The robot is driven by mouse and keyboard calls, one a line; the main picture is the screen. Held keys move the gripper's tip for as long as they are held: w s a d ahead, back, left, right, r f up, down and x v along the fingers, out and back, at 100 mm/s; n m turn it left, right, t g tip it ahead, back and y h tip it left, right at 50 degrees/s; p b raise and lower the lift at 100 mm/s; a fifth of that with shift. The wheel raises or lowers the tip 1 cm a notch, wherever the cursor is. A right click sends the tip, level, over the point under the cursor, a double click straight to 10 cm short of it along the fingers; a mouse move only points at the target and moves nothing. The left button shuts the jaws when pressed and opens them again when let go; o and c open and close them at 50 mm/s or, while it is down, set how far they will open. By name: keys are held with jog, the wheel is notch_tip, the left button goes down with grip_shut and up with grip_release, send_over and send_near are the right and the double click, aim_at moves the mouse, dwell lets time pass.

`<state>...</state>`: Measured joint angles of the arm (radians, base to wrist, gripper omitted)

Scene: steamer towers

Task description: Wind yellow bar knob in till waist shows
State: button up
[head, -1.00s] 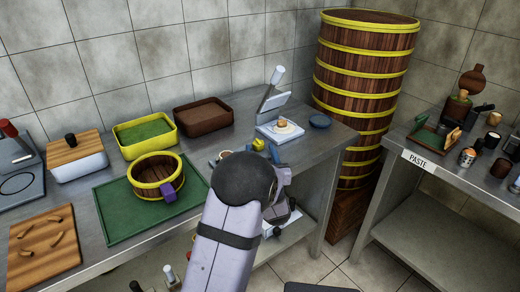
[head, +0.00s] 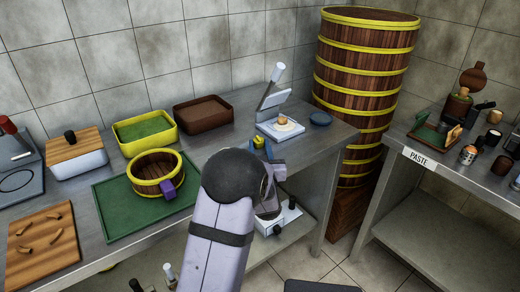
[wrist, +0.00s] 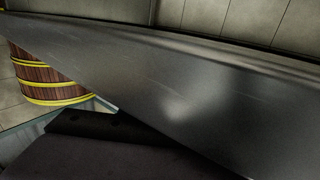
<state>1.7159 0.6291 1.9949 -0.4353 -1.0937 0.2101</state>
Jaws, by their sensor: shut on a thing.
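A small yellow piece (head: 259,142), seemingly the bar knob, shows at the front of the counter, just beyond my gripper. My gripper (head: 264,153) is at it and shut on it, as far as the head view shows. My own dark wrist hides most of the contact and whatever the knob is mounted on. No waist on the knob can be made out. The wrist view shows dark parts of my gripper low in the picture and a grey metal surface, but not the knob.
A banded wooden tower (head: 365,85) rises to the right. A wooden steamer ring (head: 143,164) sits on a green mat (head: 118,214) at left. A white box (head: 287,222) is below the counter.

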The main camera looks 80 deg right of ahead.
jog(key=shift+m+g, duration=0.4)
jog(key=shift+g, duration=0.2)
jog(key=o, duration=1)
jog(key=shift+w, duration=0.1)
jog(key=shift+o, duration=0.2)
jog(key=shift+a, duration=0.1)
jog(key=shift+s+a+b, duration=0.2)
jog(key=shift+s+a, duration=0.05)
jog(key=shift+a, duration=0.95)
jog(key=shift+s+a+b, duration=0.2)
jog(key=shift+a, duration=0.95)
jog(key=shift+s+a+b, duration=0.2)
jog(key=shift+s+a, duration=0.05)
jog(key=shift+a, duration=0.95)
